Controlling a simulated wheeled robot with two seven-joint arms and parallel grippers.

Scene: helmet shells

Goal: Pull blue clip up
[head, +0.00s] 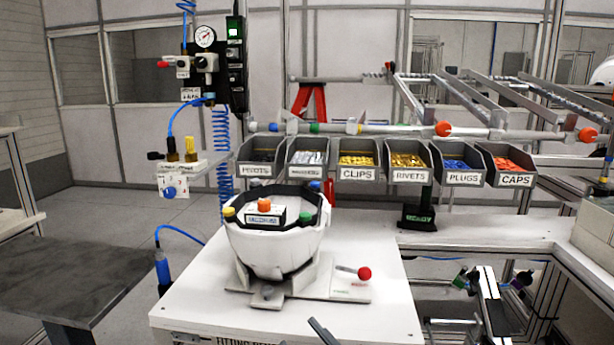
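A white helmet shell (275,245) sits upside down, open side up, in a light fixture (300,280) on the white table. A blue clip (315,187) is at the back right of its black rim. A yellow clip (229,212) is on the left of the rim and a green clip (305,216) on the front right. An orange knob (264,202) tops a small labelled block inside the shell. A dark grey bar (323,332), seemingly a fingertip of my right gripper, enters at the bottom edge, apart from the shell. My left gripper is out of view.
A red-knobbed lever (364,273) stands right of the shell. Labelled bins (357,158) of small parts line the back. A blue-hosed tool (162,267) hangs at the table's left edge.

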